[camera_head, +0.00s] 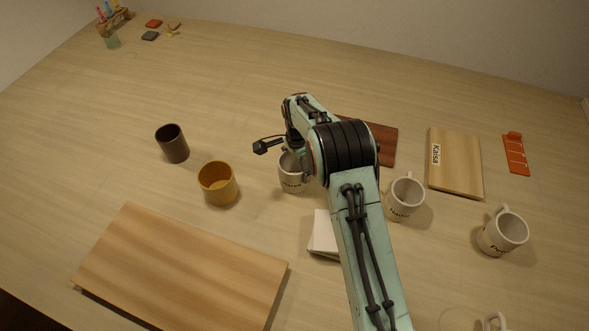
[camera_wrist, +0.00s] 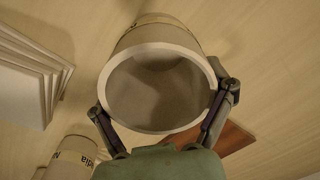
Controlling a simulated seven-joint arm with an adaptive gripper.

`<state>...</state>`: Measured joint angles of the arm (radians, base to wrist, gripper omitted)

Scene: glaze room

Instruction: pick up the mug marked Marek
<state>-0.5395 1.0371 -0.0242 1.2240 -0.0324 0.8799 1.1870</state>
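A white mug (camera_head: 292,180) stands on the table under my gripper in the head view, its dark lettering too small to read surely. In the wrist view this mug (camera_wrist: 112,87) fills the middle, its mouth towards the camera and its label band edge-on and unreadable. My gripper (camera_wrist: 162,100) is open, one finger on each side of the mug near the rim; firm contact does not show. A second white mug (camera_head: 405,197) stands to the right, and its label ends in "adia" in the wrist view (camera_wrist: 72,160). A third mug (camera_head: 503,232) stands further right, its name unclear.
A white stack (camera_head: 321,232) lies in front of the mug, a dark red board (camera_head: 385,145) behind. An ochre cup (camera_head: 217,184) and dark cup (camera_head: 172,144) stand left. A wooden board (camera_head: 180,265) lies front left, another labelled Kaisa (camera_head: 458,165) right.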

